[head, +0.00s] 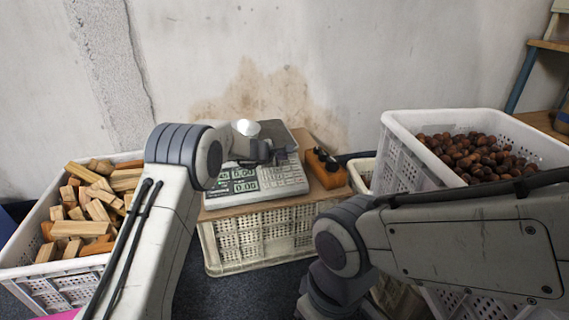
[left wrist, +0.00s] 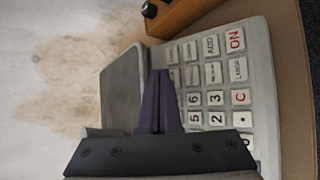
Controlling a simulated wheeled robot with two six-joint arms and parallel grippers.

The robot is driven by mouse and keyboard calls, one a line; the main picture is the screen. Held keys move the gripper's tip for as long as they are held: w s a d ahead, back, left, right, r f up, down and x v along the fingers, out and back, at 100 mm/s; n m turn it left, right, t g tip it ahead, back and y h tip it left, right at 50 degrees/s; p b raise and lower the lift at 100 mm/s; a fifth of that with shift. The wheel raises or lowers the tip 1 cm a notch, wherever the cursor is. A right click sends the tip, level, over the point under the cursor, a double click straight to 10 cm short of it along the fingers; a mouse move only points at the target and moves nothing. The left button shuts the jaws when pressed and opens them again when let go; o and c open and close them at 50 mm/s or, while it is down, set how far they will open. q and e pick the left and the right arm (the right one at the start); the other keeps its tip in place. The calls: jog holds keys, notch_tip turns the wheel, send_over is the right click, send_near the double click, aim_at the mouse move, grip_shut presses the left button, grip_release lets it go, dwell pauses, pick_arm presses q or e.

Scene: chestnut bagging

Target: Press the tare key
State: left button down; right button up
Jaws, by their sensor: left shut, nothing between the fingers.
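The scale (head: 285,182) stands on a board on a white crate, its keypad and green display (head: 244,186) facing me. In the left wrist view the scale's keypad (left wrist: 246,90) shows sideways, with number keys, a red ON and a red C. The smaller key labels are too blurred to tell which is the tare key. My left gripper (head: 283,155) is over the scale; in the left wrist view its fingers (left wrist: 161,76) are together and empty, hiding some keys. I cannot tell whether the tips touch. My right gripper is out of sight.
An orange box with black knobs (head: 326,170) sits right of the scale. A white crate of wood blocks (head: 28,275) is on the left. A white crate of chestnuts (head: 402,150) is on the right. The wall is close behind.

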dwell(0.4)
pick_arm(q)
jog(key=shift+w+f+b, duration=0.15)
jog(key=shift+f+b, duration=0.2)
jog(key=shift+f, duration=0.05)
jog(key=shift+w+a+f+b, duration=0.1)
jog(key=shift+f+b, duration=0.2)
jog(key=shift+f, duration=0.05)
dwell(0.5)
jog(key=shift+r, duration=0.1)
jog(key=shift+s+r, duration=0.25)
jog(key=shift+r, duration=0.4)
jog(key=shift+s+d+r+p, duration=0.1)
jog(key=shift+s+r+p, duration=0.25)
jog(key=shift+r, duration=0.45)
jog(key=shift+s+d+r+p, duration=0.1)
jog(key=shift+s+r+p, duration=0.1)
jog(key=shift+r+p, duration=0.45)
jog(key=shift+s+d+r+p, duration=0.1)
jog(key=shift+s+r+p, duration=0.15)
jog(key=shift+r, duration=0.7)
